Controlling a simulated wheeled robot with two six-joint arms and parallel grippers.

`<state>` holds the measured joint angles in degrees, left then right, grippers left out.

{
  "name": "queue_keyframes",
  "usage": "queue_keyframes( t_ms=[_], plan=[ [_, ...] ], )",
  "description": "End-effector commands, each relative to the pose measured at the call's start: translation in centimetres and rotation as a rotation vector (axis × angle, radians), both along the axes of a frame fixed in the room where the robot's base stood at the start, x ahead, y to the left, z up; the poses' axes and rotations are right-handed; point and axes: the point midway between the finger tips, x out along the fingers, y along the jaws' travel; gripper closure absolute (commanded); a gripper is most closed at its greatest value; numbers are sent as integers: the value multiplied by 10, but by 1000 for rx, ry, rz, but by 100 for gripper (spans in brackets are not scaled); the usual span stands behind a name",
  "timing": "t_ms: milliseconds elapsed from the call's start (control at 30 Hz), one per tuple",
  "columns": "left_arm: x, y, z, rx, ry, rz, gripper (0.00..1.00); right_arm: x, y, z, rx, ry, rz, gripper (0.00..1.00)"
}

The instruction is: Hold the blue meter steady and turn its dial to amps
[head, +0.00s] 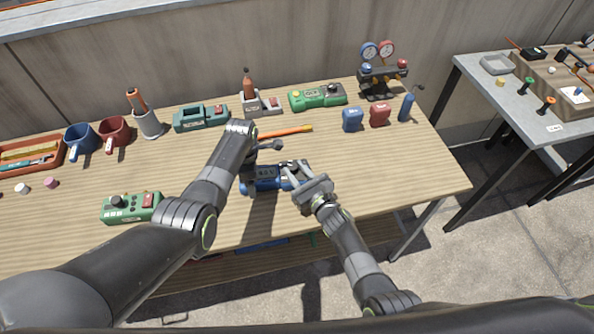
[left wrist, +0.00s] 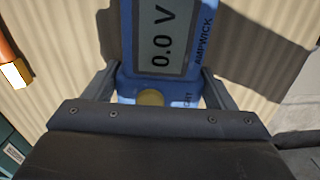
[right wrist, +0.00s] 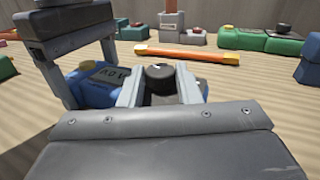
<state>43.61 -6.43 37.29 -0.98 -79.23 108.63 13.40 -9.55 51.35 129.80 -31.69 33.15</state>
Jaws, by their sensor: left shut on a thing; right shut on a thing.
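The blue meter (head: 262,185) lies on the wooden table near its front edge. My left gripper (head: 256,165) is shut on the meter's body, one finger on each side in the left wrist view, where the meter's screen (left wrist: 167,35) reads 0.0 V. My right gripper (head: 298,178) is at the meter's right end. In the right wrist view its fingers are shut on the black dial (right wrist: 158,77), which has a white mark on top. The dial's printed positions cannot be read, and my right gripper mostly hides the dial in the head view.
An orange stick (head: 286,131) lies just behind the meter. A green device (head: 131,208) sits front left. A blue block (head: 353,119) and a red block (head: 380,115) stand back right, near a gauge set (head: 381,76). The table is clear to the right of my right gripper.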

Motion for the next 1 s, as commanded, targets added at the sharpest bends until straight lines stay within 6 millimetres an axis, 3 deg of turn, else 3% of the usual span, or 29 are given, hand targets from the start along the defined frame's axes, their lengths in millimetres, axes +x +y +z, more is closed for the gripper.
queue_keyframes(
  t_ms=[33,200,633,1000],
  plan=[
    [0,0,0,1,-1,0,59,0,0,-1,-3,1,0,69],
    [0,0,0,1,-1,0,59,0,0,-1,-2,1,1,48],
    [0,1,0,1,0,0,59,-8,-5,-1,0,1,0,48],
    [0,1,0,2,0,0,59,-60,-35,-2,-2,2,-1,48]
  ],
)
